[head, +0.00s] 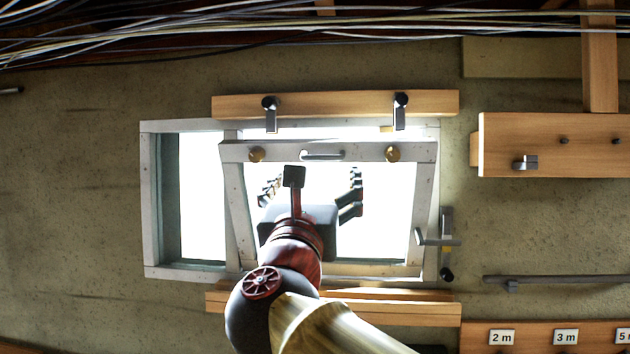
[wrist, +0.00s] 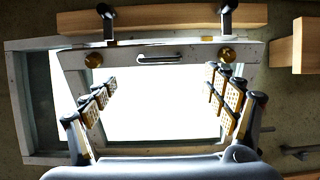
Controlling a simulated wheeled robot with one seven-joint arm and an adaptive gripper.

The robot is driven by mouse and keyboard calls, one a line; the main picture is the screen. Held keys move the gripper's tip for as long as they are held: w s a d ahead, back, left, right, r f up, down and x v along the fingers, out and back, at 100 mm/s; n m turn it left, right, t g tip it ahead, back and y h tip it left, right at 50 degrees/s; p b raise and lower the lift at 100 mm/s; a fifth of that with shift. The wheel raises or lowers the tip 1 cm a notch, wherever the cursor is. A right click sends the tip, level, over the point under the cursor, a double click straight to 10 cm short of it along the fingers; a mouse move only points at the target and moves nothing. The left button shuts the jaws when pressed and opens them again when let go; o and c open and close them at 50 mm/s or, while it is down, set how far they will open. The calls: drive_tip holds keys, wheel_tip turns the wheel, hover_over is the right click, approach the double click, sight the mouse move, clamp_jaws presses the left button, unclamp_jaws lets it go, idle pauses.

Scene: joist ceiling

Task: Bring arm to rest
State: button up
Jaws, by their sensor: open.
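My gripper (head: 311,190) is raised in front of the window, at the end of my dark red arm. It also shows in the wrist view (wrist: 160,85), where its two fingers are spread wide with nothing between them. Behind it is a pale window sash (head: 330,152) with a metal bar handle (head: 322,155) and two brass knobs (head: 256,155), (head: 393,154). The sash looks tilted within its frame (head: 150,200). The fingers appear apart from the handle, which shows above and between them in the wrist view (wrist: 162,58). My gripper hides part of the opening.
A wooden rail (head: 335,104) with two dark metal latches (head: 270,112), (head: 400,110) runs above the sash. A lever handle (head: 440,240) is to its right. A wooden box (head: 555,145) and a grey bar (head: 560,280) are farther right. Cables (head: 300,18) cross the top.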

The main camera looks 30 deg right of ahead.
idle(0.3)
wheel_tip(320, 180, down, 29)
drive_tip(key=s+d+m+g+y, duration=0.15)
drive_tip(key=m+g+y, duration=0.5)
drive_tip(key=m, duration=0.95)
drive_tip(key=s+a+f+m+g+y, duration=0.3)
drive_tip(key=s+f+m, duration=0.3)
drive_tip(key=s+f, duration=0.3)
drive_tip(key=s+a+f+m+g+y, duration=0.3)
drive_tip(key=s+a+f+m, duration=0.2)
drive_tip(key=f, duration=0.8)
drive_tip(key=s+m, duration=0.2)
drive_tip(key=s, duration=0.2)
drive_tip(key=shift+a+f, duration=0.15)
drive_tip(key=shift+f, duration=0.25)
drive_tip(key=shift+g, duration=0.25)
